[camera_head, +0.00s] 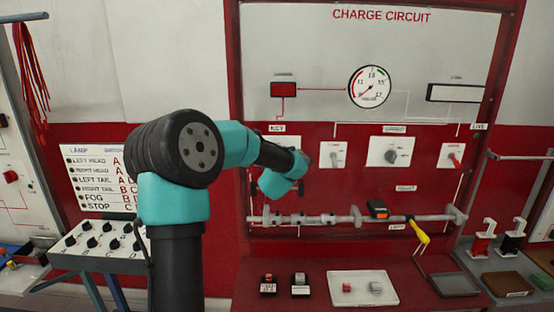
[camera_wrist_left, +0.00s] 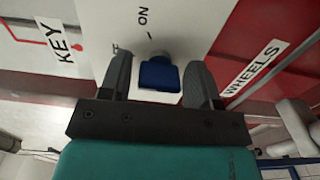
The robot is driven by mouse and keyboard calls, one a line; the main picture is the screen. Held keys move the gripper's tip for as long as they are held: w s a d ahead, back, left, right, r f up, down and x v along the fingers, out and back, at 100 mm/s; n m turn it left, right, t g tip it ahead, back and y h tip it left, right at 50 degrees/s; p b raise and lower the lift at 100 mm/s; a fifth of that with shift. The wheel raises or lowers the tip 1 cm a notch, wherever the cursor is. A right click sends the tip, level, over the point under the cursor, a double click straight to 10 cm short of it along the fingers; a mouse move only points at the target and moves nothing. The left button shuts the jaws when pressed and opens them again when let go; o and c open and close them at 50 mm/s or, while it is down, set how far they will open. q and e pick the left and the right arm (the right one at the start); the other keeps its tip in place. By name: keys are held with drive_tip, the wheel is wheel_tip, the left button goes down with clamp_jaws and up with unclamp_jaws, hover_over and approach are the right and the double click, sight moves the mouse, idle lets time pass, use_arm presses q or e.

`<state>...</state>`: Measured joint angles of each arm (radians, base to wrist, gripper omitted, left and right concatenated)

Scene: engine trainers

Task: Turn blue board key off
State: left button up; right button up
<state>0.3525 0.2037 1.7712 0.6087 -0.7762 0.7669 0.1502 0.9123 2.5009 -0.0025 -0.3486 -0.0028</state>
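The blue board key (camera_wrist_left: 159,76) sits in a round switch on a white plate (camera_wrist_left: 185,25) in the left wrist view. "ON" and a tick mark are printed above it; a label to its left is partly hidden by a finger. Which mark the key points to I cannot tell. My left gripper (camera_wrist_left: 158,62) is open, with one finger on each side of the key; the right finger looks very close to it. In the head view, my left arm reaches the panel below the "KEY" label (camera_head: 278,128) and hides the key. My right gripper is not in view.
The red charge circuit board carries a dial gauge (camera_head: 370,87), a grey knob (camera_head: 391,153) and a red-handled switch (camera_head: 454,156). A grey rail (camera_head: 330,219) with a yellow-handled tool (camera_head: 418,231) runs below. A white tray (camera_head: 385,295) lies on the red shelf.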

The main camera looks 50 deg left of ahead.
use_arm(q)
drive_tip(key=shift+o, duration=0.7)
drive_tip(key=shift+d, duration=0.15)
drive_tip(key=v, duration=1.7)
drive_tip(key=shift+d, duration=0.1)
drive_tip(key=w+d+f+m+g+h, duration=0.15)
drive_tip(key=d+f+m+h, duration=0.3)
drive_tip(key=f, duration=0.55)
drive_tip(key=w+d+f+m+h, duration=0.3)
drive_tip(key=d+f+m, duration=0.3)
drive_tip(key=f, duration=0.5)
drive_tip(key=w+d+f+m+g+h, duration=0.15)
drive_tip(key=d+f+m+h, duration=0.3)
drive_tip(key=f, duration=0.55)
drive_tip(key=s+d+f+m+g+h, duration=0.2)
drive_tip(key=s+d+f+m+g, duration=0.2)
drive_tip(key=s+d+f, duration=0.3)
drive_tip(key=s+d+f+m+g+h, duration=0.3)
drive_tip(key=s+d+f+m, duration=0.3)
drive_tip(key=f, duration=0.8)
drive_tip(key=s+d+g, duration=0.1)
drive_tip(key=s, duration=0.1)
drive_tip(key=shift+s+d+f+m+g, duration=0.2)
drive_tip(key=shift+s+d+m+g, duration=0.1)
drive_tip(key=shift+s+d+g, duration=0.1)
